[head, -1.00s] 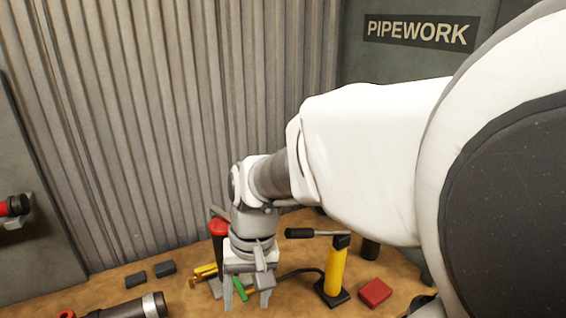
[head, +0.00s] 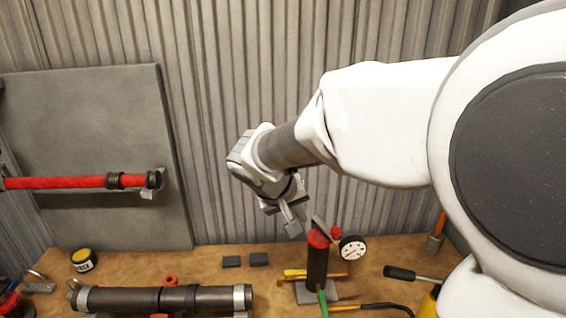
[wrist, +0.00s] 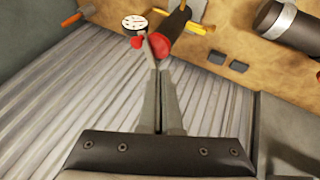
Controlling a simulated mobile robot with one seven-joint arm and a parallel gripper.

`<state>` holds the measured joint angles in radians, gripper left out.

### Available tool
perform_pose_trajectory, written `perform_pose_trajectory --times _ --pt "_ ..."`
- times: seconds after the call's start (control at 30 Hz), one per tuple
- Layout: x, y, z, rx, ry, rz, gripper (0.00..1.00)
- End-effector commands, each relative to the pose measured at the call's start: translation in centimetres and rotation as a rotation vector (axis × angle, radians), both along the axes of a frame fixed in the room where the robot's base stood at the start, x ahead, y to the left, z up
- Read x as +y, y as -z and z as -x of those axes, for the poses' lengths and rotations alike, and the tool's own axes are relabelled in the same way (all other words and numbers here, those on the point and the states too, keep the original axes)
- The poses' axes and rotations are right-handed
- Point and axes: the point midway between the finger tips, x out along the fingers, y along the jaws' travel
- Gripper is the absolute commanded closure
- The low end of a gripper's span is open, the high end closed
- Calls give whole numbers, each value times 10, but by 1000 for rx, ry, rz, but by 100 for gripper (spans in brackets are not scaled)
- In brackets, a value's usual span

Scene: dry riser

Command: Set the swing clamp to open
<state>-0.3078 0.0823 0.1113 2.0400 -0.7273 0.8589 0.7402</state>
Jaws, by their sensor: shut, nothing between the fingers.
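An upright black post with a red top (head: 317,262) stands on a grey base plate on the bench; it looks like the swing clamp. A flat grey bar (head: 320,228) slants up from its top, with a small red knob (head: 335,232) just to the right. The post also shows beyond my fingers in the wrist view (wrist: 171,32). My gripper (head: 293,226) is shut and empty, pointing down, just left of and a little above the red top in the head view. In the wrist view my fingertips (wrist: 159,72) lie close in line with the grey bar; whether they touch is unclear.
A white-faced gauge (head: 352,248) stands right of the post. Yellow tools (head: 330,275) and a green-ended tool lie around its foot. A dark pipe (head: 165,299) lies at front left, a red pipe (head: 60,183) hangs on the wall panel. Two dark blocks (head: 245,260) lie behind.

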Motion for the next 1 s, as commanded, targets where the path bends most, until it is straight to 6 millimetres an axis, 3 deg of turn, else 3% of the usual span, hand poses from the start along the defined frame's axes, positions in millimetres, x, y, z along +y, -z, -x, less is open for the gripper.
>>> perform_pose_trajectory --times 0.17,0.6,0.8,1.0 --pt "-5 14 -8 2 -1 5 100" --pt "-35 85 -44 6 -1 4 100" --pt "-63 87 -51 2 1 2 100" --pt "-72 91 -53 2 -3 3 100"
